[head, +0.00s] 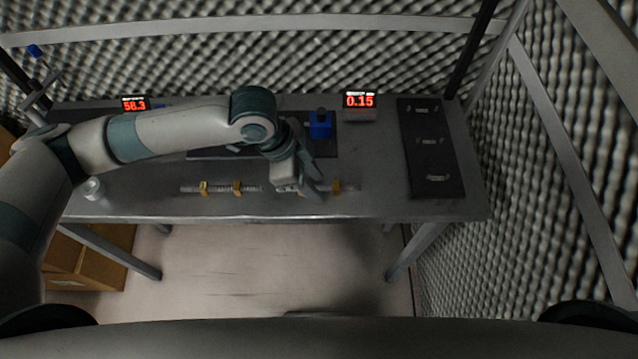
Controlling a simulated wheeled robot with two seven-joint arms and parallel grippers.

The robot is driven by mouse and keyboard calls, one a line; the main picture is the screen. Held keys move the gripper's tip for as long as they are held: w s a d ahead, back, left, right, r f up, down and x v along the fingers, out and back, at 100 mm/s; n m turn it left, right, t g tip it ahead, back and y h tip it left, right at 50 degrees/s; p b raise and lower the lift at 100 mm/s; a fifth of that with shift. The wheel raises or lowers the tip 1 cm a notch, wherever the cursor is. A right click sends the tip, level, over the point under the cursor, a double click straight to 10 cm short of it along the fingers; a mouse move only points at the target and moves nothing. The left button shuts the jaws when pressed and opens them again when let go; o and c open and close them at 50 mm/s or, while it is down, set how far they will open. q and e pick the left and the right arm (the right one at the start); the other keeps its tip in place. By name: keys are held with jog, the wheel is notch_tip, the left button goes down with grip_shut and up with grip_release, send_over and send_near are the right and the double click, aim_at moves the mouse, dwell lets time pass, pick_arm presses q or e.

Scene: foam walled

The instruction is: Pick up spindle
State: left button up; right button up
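A long thin metal rod with ribbed sections and several brass-coloured blocks, which looks like the spindle (220,189), lies left to right along the front part of the grey table. My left gripper (308,190) is over the rod's right half and hides part of it. Its two fingers point down toward the table edge and look apart, with a gap between them. I cannot tell whether they touch the rod. My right gripper is not in view.
A blue block (320,127) stands on a dark mat behind my gripper. Red displays (359,101) (134,105) stand at the back. A dark panel with handles (429,160) lies right; a small white cylinder (93,188) stands left. Foam walls surround the table.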

aim_at(324, 186)
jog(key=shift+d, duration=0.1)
pick_arm(q)
grip_shut()
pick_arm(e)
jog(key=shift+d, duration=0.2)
pick_arm(q)
jog(key=shift+r, duration=0.15)
